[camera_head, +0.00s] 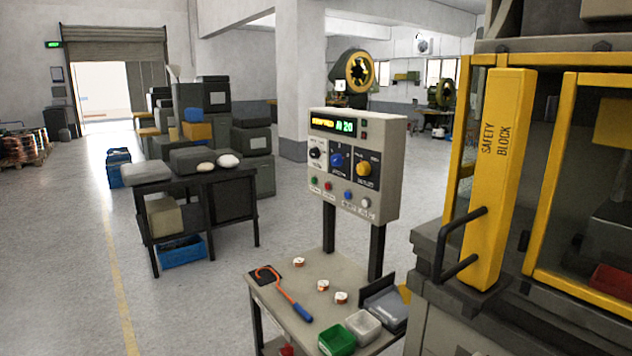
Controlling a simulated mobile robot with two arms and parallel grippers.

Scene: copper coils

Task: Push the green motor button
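A grey control box (352,165) stands on two dark posts at the back of a small table, right of centre. Its face has a lit display, several knobs and a lower row of small buttons. A green button (314,181) is at the left end of that row, with a red button (328,186) just right of it. Blue and white ones are further right. I cannot read the small labels, so I cannot tell which one is marked motor. Neither of my grippers is in view, and nothing touches the box.
A machine with a yellow safety block (493,170) stands close on the right. Open floor (190,310) lies left.

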